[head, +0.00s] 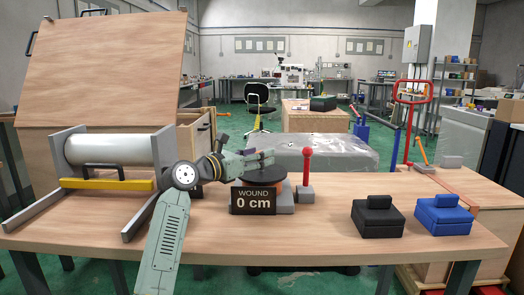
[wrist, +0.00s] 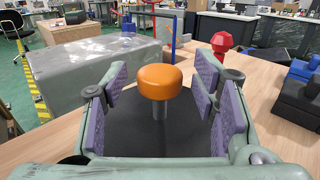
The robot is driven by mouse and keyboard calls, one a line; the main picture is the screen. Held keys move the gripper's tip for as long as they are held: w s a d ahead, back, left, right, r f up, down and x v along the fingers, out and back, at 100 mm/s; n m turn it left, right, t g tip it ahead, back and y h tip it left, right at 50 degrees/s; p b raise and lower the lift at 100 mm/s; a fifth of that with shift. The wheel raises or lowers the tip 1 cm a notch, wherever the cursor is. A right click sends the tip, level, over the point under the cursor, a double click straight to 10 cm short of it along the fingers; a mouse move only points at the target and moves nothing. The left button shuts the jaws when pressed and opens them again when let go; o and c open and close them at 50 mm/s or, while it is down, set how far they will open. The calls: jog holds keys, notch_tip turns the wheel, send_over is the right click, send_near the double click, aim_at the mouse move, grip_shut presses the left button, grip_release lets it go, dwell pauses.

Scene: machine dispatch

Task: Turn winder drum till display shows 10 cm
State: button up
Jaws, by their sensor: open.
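The winder drum is a dark round disc (head: 262,178) on a grey base on the table. Its display (head: 253,201) faces me and reads "WOUND 0 cm". In the wrist view the dark disc (wrist: 150,140) carries an orange knob (wrist: 160,82) on a short grey post. My gripper (head: 262,159) is at the drum, just above the disc. In the wrist view my gripper (wrist: 163,90) is open, with one finger on each side of the knob and a gap visible on both sides. In the head view my gripper hides much of the knob area.
A lever with a red knob (head: 306,165) stands just right of the drum. A black box (head: 378,218) and a blue box (head: 441,214) sit farther right. A grey roller (head: 112,150) in a frame with a yellow bar stands at left. The table front is clear.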

jog(key=shift+x, duration=1)
grip_shut()
